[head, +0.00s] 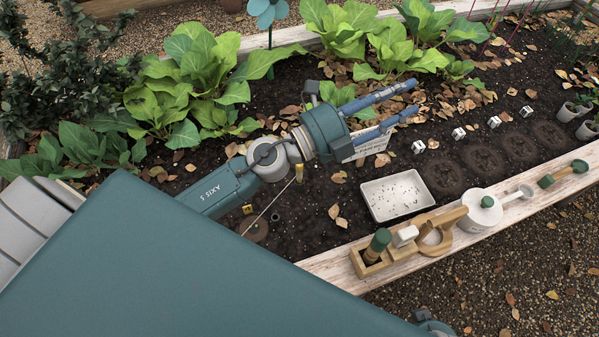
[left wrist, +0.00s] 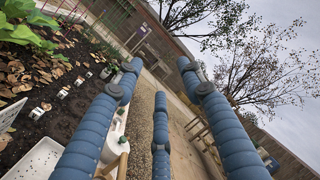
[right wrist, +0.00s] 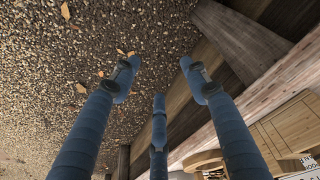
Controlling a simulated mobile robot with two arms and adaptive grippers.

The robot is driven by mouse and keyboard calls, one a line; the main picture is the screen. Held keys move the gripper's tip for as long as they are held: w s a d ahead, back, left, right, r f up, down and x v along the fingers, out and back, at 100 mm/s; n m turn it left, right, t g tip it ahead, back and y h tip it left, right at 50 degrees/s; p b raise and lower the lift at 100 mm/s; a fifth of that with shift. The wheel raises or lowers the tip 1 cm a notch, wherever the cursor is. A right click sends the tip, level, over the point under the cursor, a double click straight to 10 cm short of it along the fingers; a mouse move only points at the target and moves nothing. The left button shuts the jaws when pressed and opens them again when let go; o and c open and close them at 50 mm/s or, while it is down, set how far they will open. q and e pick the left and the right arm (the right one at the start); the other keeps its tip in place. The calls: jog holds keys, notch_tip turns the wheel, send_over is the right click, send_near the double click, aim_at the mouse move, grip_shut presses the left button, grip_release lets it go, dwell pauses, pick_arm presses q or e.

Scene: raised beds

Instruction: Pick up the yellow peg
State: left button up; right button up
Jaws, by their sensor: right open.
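A small yellow peg (head: 299,173) stands in the dark soil in the head view, just below my left wrist, with a pale string running from it toward the lower left. A second small yellow piece (head: 248,209) lies further left near a brown disc; I cannot tell exactly what it is. My left gripper (head: 410,98) is open and empty above the bed, pointing right, past the peg. Its spread fingers also show in the left wrist view (left wrist: 160,78). My right gripper (right wrist: 157,80) is open and empty over gravel beside the wooden bed edge. Neither wrist view shows the peg.
A white tray (head: 396,196) lies on the soil. A wooden tool caddy (head: 405,240) and a white watering can (head: 481,212) stand on the plank edge. Leafy plants (head: 190,85) fill the far side. Several small white cube markers stand at right.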

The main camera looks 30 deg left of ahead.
pick_arm(q)
notch_tip(320, 180, down, 4)
jog(key=d+m+g+h, duration=0.1)
jog(key=d+m+g, duration=0.2)
jog(key=m+g, duration=0.15)
pick_arm(e)
jog(key=s+f, duration=0.4)
jog(key=f, duration=0.8)
pick_arm(q)
jog(key=m+g+y+b, duration=0.1)
jog(key=m+g+y, duration=0.7)
jog(key=y, duration=0.5)
send_over(299, 176)
jog(key=f, duration=2.7)
jog(key=shift+s+a+f, duration=0.1)
jog(key=shift+a+f, duration=0.2)
jog(key=shift+f, duration=0.05)
jog(key=x, duration=0.3)
jog(key=b+x, duration=0.1)
jog(key=shift+s+f, duration=0.15)
jog(key=shift+f, duration=0.7)
pick_arm(e)
jog(key=w+r, duration=0.3)
jog(key=r, duration=0.3)
jog(key=shift+r, duration=0.1)
